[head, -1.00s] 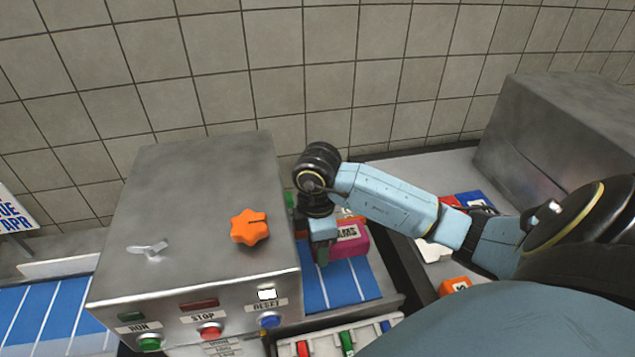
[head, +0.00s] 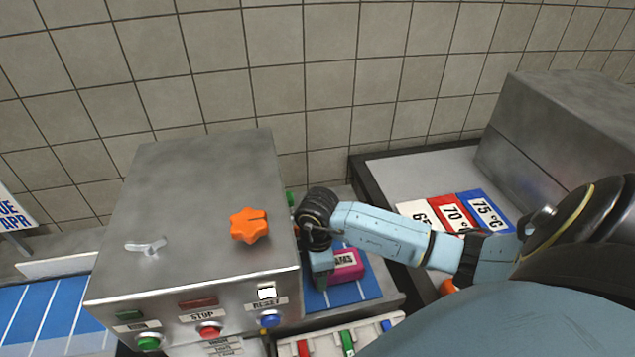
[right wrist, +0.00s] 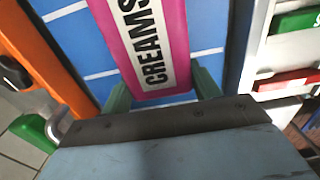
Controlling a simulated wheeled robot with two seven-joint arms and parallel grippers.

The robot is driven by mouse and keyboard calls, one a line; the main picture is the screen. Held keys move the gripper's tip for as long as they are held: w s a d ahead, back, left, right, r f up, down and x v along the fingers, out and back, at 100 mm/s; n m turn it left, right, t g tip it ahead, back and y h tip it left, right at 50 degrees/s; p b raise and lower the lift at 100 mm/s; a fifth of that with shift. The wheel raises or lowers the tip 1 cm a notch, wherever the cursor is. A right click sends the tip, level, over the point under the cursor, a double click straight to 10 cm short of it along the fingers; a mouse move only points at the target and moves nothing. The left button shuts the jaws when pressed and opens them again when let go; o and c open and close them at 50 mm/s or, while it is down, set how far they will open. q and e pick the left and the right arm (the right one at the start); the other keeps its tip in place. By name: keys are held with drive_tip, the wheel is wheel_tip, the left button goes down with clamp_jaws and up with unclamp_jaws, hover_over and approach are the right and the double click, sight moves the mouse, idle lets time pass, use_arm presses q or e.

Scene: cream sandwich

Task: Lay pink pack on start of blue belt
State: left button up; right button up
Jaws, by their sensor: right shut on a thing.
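The pink pack (head: 347,265), with a white label, is over the short stretch of blue belt (head: 367,287) to the right of the steel machine. My right gripper (head: 321,283) is shut on the pack, seen from its left side in the head view. In the right wrist view the pack (right wrist: 178,35), lettered "CREAMS", sits between green fingertips (right wrist: 163,95), with blue belt (right wrist: 78,50) and white lines beneath. Whether the pack touches the belt or hangs just above it I cannot tell. My left gripper is not in view.
The steel machine (head: 200,205) with an orange knob (head: 249,226) stands close left of my right gripper. A white rack (head: 325,340) with coloured pieces lies in front of the belt. Temperature cards (head: 452,212) lie on the right-hand counter.

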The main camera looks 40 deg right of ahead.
drive_tip(key=shift+f, duration=0.15)
drive_tip(key=o, duration=1.1)
wheel_tip(320, 180, up, 12)
drive_tip(key=shift+r, duration=0.2)
